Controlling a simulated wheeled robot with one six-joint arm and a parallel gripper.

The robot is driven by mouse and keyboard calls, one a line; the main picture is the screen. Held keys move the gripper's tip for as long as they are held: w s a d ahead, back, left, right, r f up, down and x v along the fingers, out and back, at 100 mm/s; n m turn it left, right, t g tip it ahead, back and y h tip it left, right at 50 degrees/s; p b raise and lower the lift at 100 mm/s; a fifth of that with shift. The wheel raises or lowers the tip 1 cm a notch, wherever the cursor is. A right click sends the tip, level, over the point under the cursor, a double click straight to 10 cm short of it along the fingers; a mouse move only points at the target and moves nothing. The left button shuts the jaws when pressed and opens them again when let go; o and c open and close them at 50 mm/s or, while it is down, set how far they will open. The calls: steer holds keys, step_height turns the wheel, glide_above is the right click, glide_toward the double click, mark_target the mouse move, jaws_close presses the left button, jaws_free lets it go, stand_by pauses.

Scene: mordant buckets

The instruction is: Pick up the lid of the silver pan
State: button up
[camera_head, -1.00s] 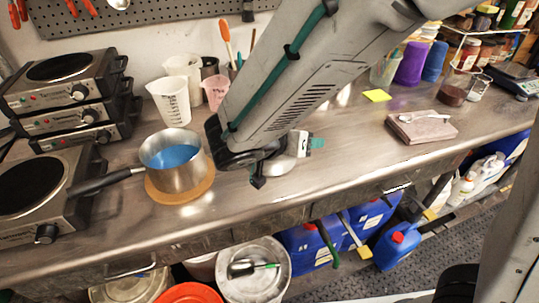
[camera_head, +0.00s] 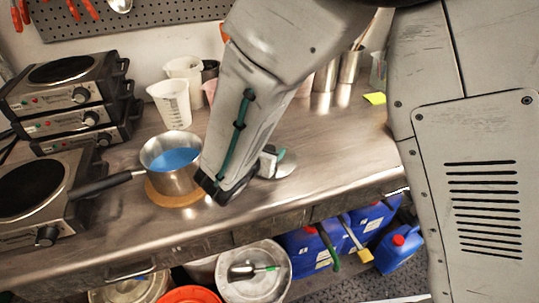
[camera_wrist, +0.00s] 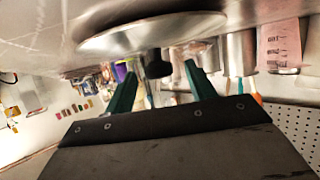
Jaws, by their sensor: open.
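The silver pan (camera_head: 158,180) stands on a round tan mat, with blue liquid inside and its dark handle pointing left. Its lid, a silver disc (camera_head: 299,168), lies on the counter to the right of the pan, partly hidden behind my gripper (camera_head: 272,160). In the wrist view the lid (camera_wrist: 150,35) appears across the top with its black knob (camera_wrist: 157,66) sticking out. My gripper's green fingers (camera_wrist: 160,88) are open. The knob appears between and just beyond the fingertips, with gaps on both sides; I cannot tell any contact.
Stacked hot plates (camera_head: 75,95) stand at the left, with another hot plate (camera_head: 35,195) in front. White measuring cups (camera_head: 172,103) stand behind the pan. A yellow note (camera_head: 375,98) lies at the right. Buckets and blue canisters (camera_head: 304,250) stand below the counter's front edge.

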steer(key=c, duration=1.1)
steer(key=shift+c, duration=0.2)
